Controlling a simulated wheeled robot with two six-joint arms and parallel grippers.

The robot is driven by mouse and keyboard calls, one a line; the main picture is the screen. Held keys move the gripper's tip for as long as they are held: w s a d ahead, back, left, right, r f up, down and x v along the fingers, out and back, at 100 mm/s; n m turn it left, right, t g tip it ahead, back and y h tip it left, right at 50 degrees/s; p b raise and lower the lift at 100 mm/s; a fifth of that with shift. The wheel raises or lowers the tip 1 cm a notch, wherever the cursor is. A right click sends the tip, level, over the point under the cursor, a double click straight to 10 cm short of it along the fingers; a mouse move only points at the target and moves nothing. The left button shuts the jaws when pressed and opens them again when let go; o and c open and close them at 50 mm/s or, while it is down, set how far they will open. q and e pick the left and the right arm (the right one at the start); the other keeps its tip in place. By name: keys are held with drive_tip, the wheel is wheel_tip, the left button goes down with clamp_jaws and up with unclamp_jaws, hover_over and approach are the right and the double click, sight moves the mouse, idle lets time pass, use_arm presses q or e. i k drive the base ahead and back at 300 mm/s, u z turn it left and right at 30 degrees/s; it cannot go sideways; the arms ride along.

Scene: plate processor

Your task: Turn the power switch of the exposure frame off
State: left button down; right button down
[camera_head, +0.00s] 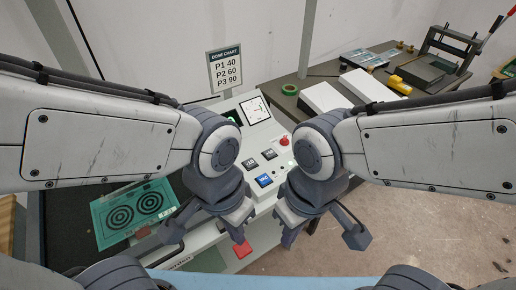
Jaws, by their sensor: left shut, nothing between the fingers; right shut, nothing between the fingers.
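The exposure frame has a pale sloped control panel (234,163) in the middle of the head view. The panel carries a dial gauge (255,110), a dark display with green figures, dark square buttons (250,163), a blue button (264,180) and a red knob (284,141). A red square part (242,249) is on the front face below; which part is the power switch I cannot tell. My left gripper (239,233) is shut and empty, just above the red square part in the picture. My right gripper (288,239) is shut and empty, right of it.
A green plate with two ringed targets (135,212) lies on the dark bed at left. A dose chart sign (224,72) stands behind the panel. The dark table (300,83) holds white blocks (369,86), green tape (290,89) and a press (440,62). Floor at right is clear.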

sight(284, 141)
drive_tip(key=u, duration=0.05)
drive_tip(key=k, duration=0.65)
drive_tip(key=z, duration=0.55)
drive_tip(key=i, duration=1.45)
drive_tip(key=u, duration=0.55)
